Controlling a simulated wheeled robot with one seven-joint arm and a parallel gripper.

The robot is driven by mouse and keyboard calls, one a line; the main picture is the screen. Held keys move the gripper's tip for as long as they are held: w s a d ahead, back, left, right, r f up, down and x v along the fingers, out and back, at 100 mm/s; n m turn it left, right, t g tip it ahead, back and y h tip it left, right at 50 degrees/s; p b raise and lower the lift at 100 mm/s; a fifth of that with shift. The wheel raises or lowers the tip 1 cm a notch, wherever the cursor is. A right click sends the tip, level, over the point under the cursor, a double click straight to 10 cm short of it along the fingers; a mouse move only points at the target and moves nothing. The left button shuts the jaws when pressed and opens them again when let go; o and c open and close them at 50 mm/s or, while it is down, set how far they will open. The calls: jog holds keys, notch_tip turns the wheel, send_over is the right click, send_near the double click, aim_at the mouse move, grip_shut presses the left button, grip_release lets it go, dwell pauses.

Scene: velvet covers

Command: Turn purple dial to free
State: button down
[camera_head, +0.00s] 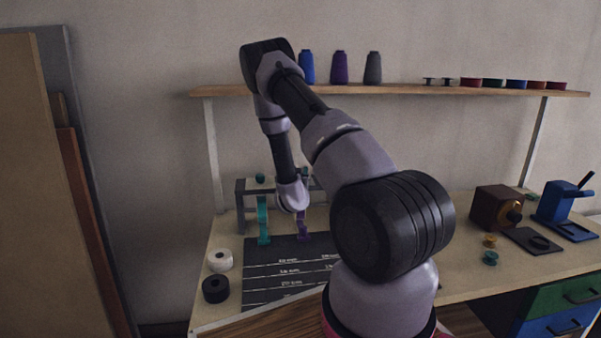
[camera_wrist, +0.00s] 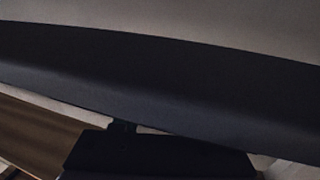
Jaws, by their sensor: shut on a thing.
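A grey frame (camera_head: 241,205) stands at the back left of the workbench. A teal dial (camera_head: 260,178) sits on its top, and a teal strip (camera_head: 263,222) hangs below that dial. A purple strip (camera_head: 303,225) hangs to the right of it, partly behind my arm. The purple dial is not visible; the spot on the frame above the purple strip is covered by my wrist. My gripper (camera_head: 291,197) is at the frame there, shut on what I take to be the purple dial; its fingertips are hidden. The wrist view shows a large, close dark surface and no clear dial.
A dark marked mat (camera_head: 282,272) lies before the frame, with white (camera_head: 220,260) and black (camera_head: 215,289) rolls at its left. A shelf (camera_head: 430,91) above holds spools. A brown box (camera_head: 497,208) and a blue device (camera_head: 562,204) stand at the right.

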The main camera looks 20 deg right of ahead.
jog(key=n+t+y, duration=0.1)
jog(key=y, duration=0.1)
jog(key=n+y, duration=0.2)
jog(key=y, duration=0.1)
jog(key=a+n+t+y, duration=0.1)
jog(key=n+y, duration=0.1)
jog(key=shift+w+t+y, duration=0.15)
jog(key=shift+t+y, duration=0.15)
jog(key=shift+a+n+y, duration=0.2)
jog(key=shift+n+y, duration=0.45)
jog(key=shift+y, duration=0.35)
jog(key=shift+a+n+y, duration=0.25)
jog(key=shift+n+y, duration=0.45)
jog(key=shift+y, duration=0.3)
jog(key=shift+a+n+y, duration=0.2)
jog(key=shift+n+y, duration=0.45)
jog(key=shift+y, duration=0.35)
jog(key=shift+c, duration=2.2)
grip_release()
jog(key=v, duration=1)
jog(key=shift+s+r, duration=0.25)
jog(key=shift+s, duration=0.15)
jog(key=shift+d, duration=0.15)
